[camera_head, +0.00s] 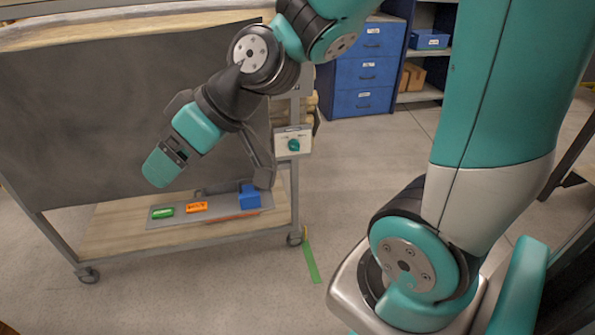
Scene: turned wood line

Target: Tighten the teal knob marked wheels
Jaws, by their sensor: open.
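The teal knob (294,145) sits on the front of a small white box (283,134) fixed to the right post of the trolley (270,225). Lettering on the box is too small to read. My gripper (162,165) is open and empty, pointing down and left in front of the trolley's dark panel. It is well to the left of the knob and slightly lower in the picture, apart from it. The knob is not covered by my arm.
A grey tray (222,218) on the trolley's lower shelf holds a green block (162,212), an orange block (197,207) and a blue block (250,197). Blue drawers (364,73) stand behind. A green strip (311,262) lies on the floor; floor around is open.

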